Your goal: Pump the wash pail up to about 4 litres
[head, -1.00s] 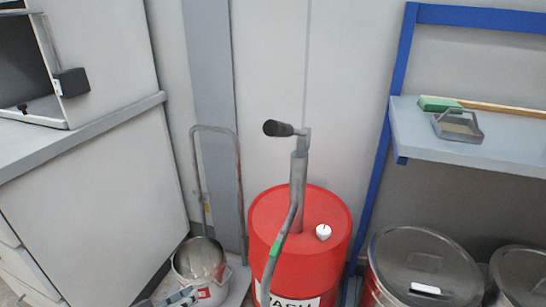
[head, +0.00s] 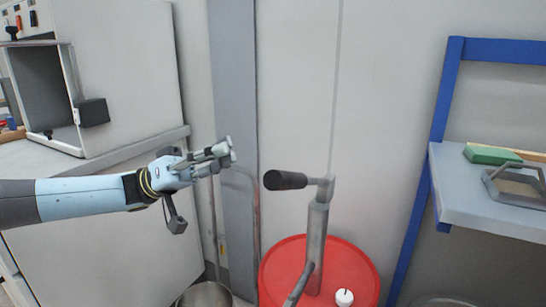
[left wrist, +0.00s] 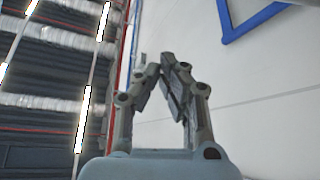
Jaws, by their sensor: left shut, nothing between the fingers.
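The pump (head: 317,235) rises from the red wash drum (head: 285,271), its crank arm topped by a dark handle grip (head: 286,180) that points left. The metal wash pail (head: 205,295) shows only its upper part at the bottom edge of the head view, left of the drum. Its contents cannot be read. My left gripper (head: 231,150) is shut and empty, up in the air to the left of the handle grip and a little higher, not touching it. The left wrist view shows its fingers (left wrist: 168,72) close together. My right gripper is not in view.
A grey counter (head: 95,158) with an open cabinet box (head: 50,90) stands at left. A bent metal tube frame (head: 256,190) stands behind the pail. A blue-framed shelf (head: 440,185) at right holds a green block (head: 490,155) and a grey tray-like tool (head: 520,190).

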